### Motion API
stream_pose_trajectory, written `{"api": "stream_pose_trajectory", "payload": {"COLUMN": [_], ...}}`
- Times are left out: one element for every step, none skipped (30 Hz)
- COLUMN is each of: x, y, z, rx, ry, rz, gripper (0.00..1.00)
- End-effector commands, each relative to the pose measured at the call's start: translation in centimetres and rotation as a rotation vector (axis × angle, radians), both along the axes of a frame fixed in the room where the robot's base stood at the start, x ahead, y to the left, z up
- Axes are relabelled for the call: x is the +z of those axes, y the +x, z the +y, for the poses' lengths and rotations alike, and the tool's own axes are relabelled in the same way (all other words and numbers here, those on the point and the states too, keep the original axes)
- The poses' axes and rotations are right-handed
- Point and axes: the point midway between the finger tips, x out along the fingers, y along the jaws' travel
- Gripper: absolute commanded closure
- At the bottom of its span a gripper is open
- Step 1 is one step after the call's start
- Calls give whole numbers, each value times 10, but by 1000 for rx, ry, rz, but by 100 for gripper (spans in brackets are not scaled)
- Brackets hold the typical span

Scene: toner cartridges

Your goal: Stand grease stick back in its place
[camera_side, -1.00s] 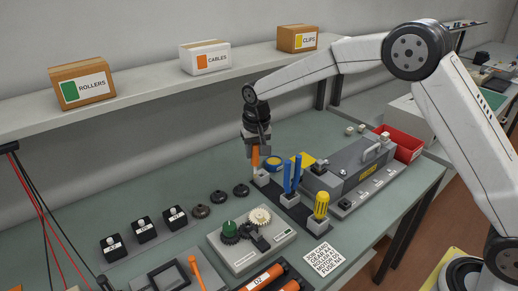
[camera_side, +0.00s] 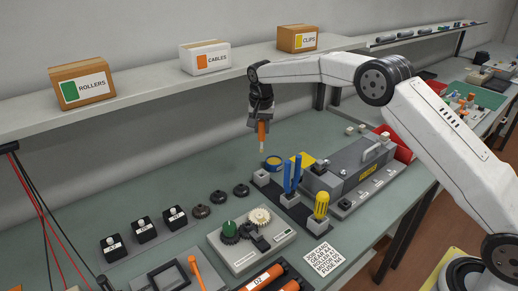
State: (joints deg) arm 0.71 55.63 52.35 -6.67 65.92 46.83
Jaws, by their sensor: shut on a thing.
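The grease stick, an orange stick with a pale tip (camera_side: 262,146), hangs tip down from my gripper (camera_side: 260,121). My gripper is shut on its upper part. A dark rack (camera_side: 300,213) with grey socket blocks stands below and to the right. Its far-left block (camera_side: 262,178) looks empty. The middle block holds a blue-handled tool (camera_side: 292,174). The near block holds a yellow-handled tool (camera_side: 321,206).
A yellow and blue tape roll (camera_side: 273,163) lies behind the rack. A grey cartridge machine (camera_side: 360,165) stands to the right. A gear plate (camera_side: 252,240) lies in front. A shelf with labelled boxes (camera_side: 205,57) runs above. The bench to the left is fairly clear.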

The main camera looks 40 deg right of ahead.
Motion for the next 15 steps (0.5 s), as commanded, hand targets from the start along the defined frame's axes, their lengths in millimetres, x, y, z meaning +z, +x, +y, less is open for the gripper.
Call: {"api": "stream_pose_trajectory", "payload": {"x": [0, 0, -1, -1, -2, -3, -4, -5, -7, -8, -10, -12, -14, -16, -19], "y": [0, 0, 0, 0, 0, 0, 0, 0, 0, 0, 0, 0, 0, 0, -1], "z": [0, 0, 0, 0, 0, 0, 0, 0, 0, 0, 0, 0, 0, 0, 0], "rx": [0, 0, 1, 1, 1, 1, 1, 2, 2, 2, 2, 2, 2, 2, 2], "ry": [0, 0, 0, 0, 1, 0, 0, 0, 0, 0, 0, 0, 0, 0, 0], "rz": [0, 0, 0, 0, 1, 2, 2, 2, 2, 2, 1, 1, 1, 2, 2], "gripper": [100, 100, 100, 100, 100, 100, 100, 100, 100, 100, 100, 100, 100, 100, 100]}}
